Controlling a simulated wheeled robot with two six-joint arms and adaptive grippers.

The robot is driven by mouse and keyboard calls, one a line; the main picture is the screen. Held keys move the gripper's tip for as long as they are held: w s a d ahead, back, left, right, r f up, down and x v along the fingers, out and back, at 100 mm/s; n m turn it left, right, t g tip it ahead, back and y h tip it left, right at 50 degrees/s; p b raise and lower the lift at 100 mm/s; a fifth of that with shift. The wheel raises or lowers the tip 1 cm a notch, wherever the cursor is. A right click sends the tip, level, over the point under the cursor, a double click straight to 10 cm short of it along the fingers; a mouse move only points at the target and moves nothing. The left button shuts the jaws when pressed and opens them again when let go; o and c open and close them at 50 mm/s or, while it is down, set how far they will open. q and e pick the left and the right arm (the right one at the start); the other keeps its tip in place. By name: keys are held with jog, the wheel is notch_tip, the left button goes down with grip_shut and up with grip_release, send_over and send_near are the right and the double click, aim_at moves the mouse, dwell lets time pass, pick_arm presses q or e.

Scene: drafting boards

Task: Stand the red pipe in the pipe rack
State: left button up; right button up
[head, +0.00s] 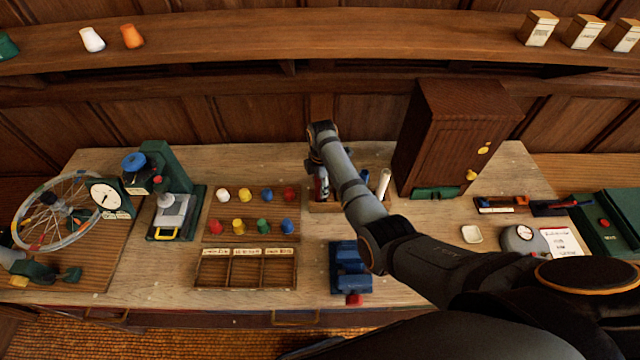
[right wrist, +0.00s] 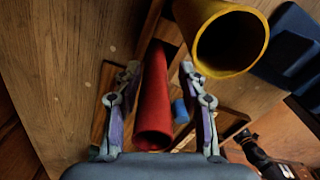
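The red pipe (right wrist: 153,100) shows in the right wrist view, its near end toward the camera and its far end in the wooden pipe rack (right wrist: 105,85). It appears to stand in the rack. My right gripper (right wrist: 158,72) is open around it, one finger on each side, with a visible gap at both. In the head view my right gripper (head: 321,190) is over the left end of the pipe rack (head: 345,207) and largely hides the red pipe. My left gripper is not in view.
A pale pipe (head: 383,183) stands at the rack's right end; a hollow yellow pipe (right wrist: 230,40) shows near the right finger. A blue block-like tool (head: 350,268) lies in front of the rack. A wooden cabinet (head: 450,140) stands behind right, and coloured pegs (head: 245,195) sit left.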

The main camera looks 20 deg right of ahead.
notch_tip(320, 180, up, 11)
jog(key=b, duration=0.2)
jog(key=shift+r+b, duration=0.1)
jog(key=shift+b, duration=0.3)
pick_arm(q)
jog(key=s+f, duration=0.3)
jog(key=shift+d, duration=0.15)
pick_arm(e)
jog(key=shift+r, duration=0.4)
jog(key=shift+d, duration=0.1)
